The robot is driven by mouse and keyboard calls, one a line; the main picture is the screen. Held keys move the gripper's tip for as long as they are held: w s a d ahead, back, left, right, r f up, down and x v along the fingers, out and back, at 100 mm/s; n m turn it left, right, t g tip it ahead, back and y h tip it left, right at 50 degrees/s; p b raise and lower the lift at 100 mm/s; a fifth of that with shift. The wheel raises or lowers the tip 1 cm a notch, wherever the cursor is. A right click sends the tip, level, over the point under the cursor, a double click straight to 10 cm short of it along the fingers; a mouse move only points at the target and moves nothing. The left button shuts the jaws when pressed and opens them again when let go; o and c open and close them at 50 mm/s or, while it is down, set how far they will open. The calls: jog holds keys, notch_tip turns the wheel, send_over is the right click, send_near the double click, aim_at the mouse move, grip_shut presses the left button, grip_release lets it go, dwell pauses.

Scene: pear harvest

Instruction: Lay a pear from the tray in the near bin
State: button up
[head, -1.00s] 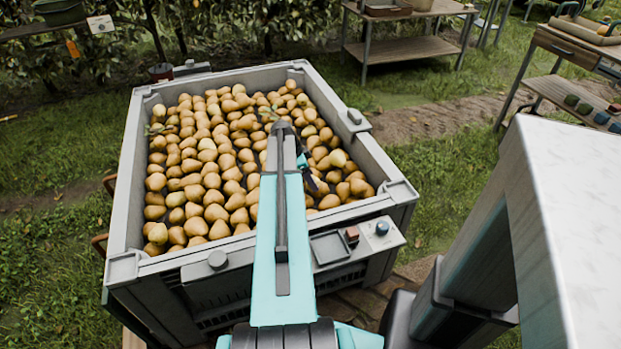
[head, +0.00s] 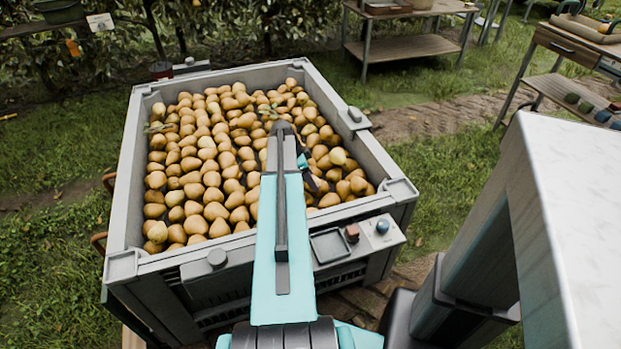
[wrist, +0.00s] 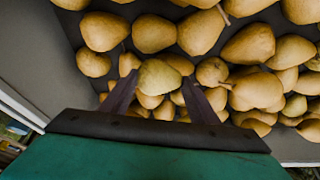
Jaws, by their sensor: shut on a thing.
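My gripper (wrist: 159,84) is shut on a pear (wrist: 158,76), a greenish-yellow one held between the two dark fingers in the wrist view. In the head view my arm hides most of the gripper and the held pear. The big grey bin (head: 122,200) stands in front of me, filled with many yellow-brown pears. The gripper is over the pears inside the bin. I cannot tell whether the held pear touches those below it.
The bin's raised walls surround the pears. Tables (head: 410,48) stand on the grass behind and to the right.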

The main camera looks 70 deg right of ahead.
jog(key=o, duration=1.2)
jog(key=v, duration=1.3)
jog(key=shift+w+r, duration=0.1)
jog(key=shift+r, duration=0.25)
jog(key=shift+p, duration=0.3)
